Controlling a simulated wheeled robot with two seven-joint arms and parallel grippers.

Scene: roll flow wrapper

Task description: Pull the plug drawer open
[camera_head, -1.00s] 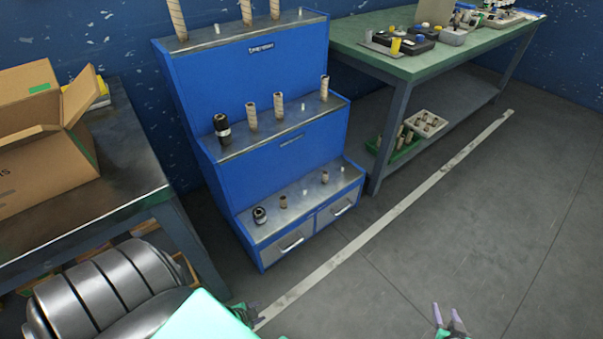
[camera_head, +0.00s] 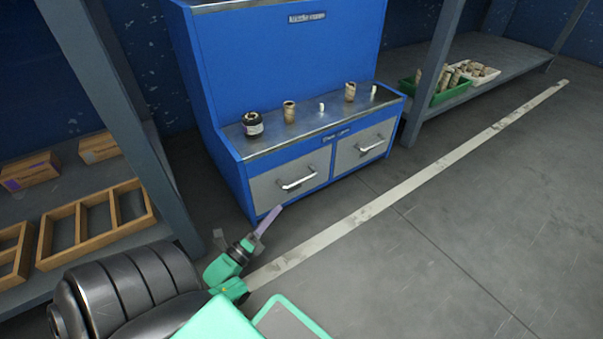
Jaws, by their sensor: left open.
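The blue stepped cabinet (camera_head: 235,165) has two grey drawers side by side in its bottom step. The left drawer (camera_head: 290,190) and the right drawer (camera_head: 364,144) both look shut, each with a silver bar handle. The left handle (camera_head: 299,182) is nearest my gripper. I cannot read which drawer is for plugs. My left gripper (camera_head: 243,229) is open and empty, its fingers spread, in front of and below the left drawer near the cabinet's lower left corner. It appears apart from the handle. My right gripper is out of view.
A black-and-white roll (camera_head: 252,123), two tan rolls and white pegs stand on the bottom step. A dark rack with wooden trays (camera_head: 95,225) is at left. A workbench leg (camera_head: 432,75) stands close right of the cabinet. The floor in front is clear, with a pale stripe (camera_head: 400,205).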

